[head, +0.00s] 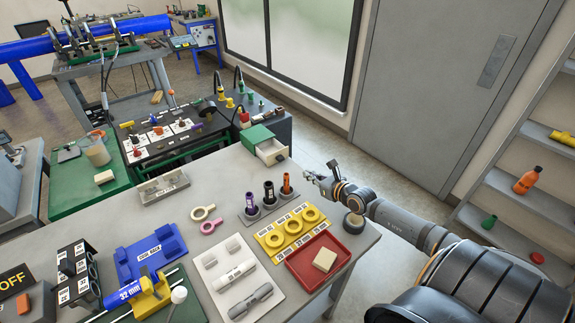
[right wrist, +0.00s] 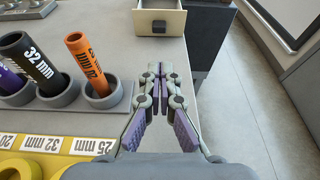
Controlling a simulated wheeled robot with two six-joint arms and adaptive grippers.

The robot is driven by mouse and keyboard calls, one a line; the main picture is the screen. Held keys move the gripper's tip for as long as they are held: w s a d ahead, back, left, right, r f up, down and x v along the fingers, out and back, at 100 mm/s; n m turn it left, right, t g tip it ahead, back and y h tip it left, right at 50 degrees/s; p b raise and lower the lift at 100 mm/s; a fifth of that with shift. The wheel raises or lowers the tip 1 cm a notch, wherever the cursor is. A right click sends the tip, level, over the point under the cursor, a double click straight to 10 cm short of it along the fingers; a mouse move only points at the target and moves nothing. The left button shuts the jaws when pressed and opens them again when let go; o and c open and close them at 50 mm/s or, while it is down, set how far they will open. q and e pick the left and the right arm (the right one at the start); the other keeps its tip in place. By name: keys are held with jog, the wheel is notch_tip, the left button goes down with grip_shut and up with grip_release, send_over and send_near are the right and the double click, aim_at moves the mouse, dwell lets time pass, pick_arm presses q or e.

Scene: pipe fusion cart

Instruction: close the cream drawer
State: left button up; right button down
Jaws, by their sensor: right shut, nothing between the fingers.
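The cream drawer (head: 271,154) sticks out of a small green cabinet (head: 257,136) at the back right corner of the grey table. Its open top shows an empty-looking inside. My right gripper (head: 311,175) is shut and empty, to the right of and nearer than the drawer. In the wrist view its fingertips (right wrist: 162,70) are apart from the knob and point towards the drawer front. My left gripper is not in view.
Cups holding labelled pipe pieces (head: 268,192) stand left of my right gripper. A yellow ring tray (head: 274,246) and a red tray (head: 338,274) lie nearer. Table between the cups and drawer is clear. Floor lies open to the right.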

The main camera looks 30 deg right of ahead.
jog(key=b, duration=0.3)
send_near(283, 160)
jog(key=b+x, duration=0.2)
jog(key=x, duration=0.3)
jog(key=shift+w+a+f, duration=0.1)
jog(key=shift+w+f, duration=0.15)
jog(key=shift+w+b, duration=0.3)
jog(key=shift+w, duration=0.2)
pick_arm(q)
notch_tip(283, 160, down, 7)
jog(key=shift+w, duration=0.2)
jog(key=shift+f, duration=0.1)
